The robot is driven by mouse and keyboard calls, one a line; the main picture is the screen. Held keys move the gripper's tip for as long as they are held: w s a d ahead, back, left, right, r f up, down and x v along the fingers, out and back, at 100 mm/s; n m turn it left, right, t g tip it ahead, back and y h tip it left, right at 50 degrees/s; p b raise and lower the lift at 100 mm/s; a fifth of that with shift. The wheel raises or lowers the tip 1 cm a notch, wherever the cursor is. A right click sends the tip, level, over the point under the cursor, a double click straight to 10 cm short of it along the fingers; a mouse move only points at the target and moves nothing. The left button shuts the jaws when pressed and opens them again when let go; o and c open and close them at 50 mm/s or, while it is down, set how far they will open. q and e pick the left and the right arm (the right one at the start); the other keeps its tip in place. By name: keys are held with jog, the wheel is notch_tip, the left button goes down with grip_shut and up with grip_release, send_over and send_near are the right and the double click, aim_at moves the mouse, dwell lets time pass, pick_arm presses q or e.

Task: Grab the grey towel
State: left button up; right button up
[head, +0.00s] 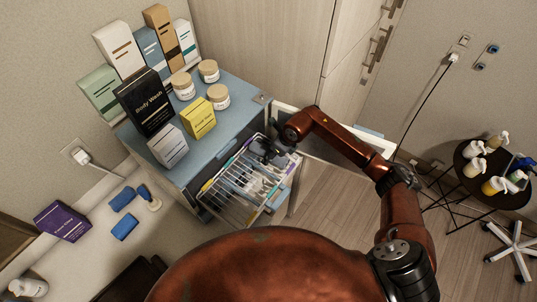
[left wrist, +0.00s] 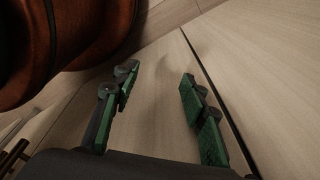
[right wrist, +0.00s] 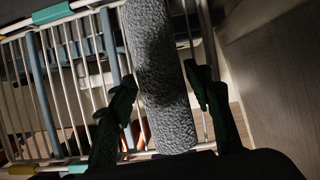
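The rolled grey towel (right wrist: 160,75) stretches through the middle of the right wrist view, lying over white wire bars. My right gripper (right wrist: 160,78) is open, with its green-padded fingers on either side of the towel. A small gap shows between the right finger and the towel. In the head view this gripper (head: 266,150) is at the wire rack's upper right end, and I cannot make out the towel there. My left gripper (left wrist: 155,75) is open and empty in front of a pale wood surface; it is not in the head view.
The white wire rack (head: 225,207) sticks out from the blue-topped cabinet (head: 232,113). Boxes, including a black one (head: 144,103), and jars stand on top. An open drawer (head: 376,144) lies beside my right arm. A round black table (head: 510,195) holds bottles at right.

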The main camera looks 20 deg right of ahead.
jog(key=c, duration=0.7)
jog(key=shift+r, duration=0.1)
jog(key=shift+c, duration=0.2)
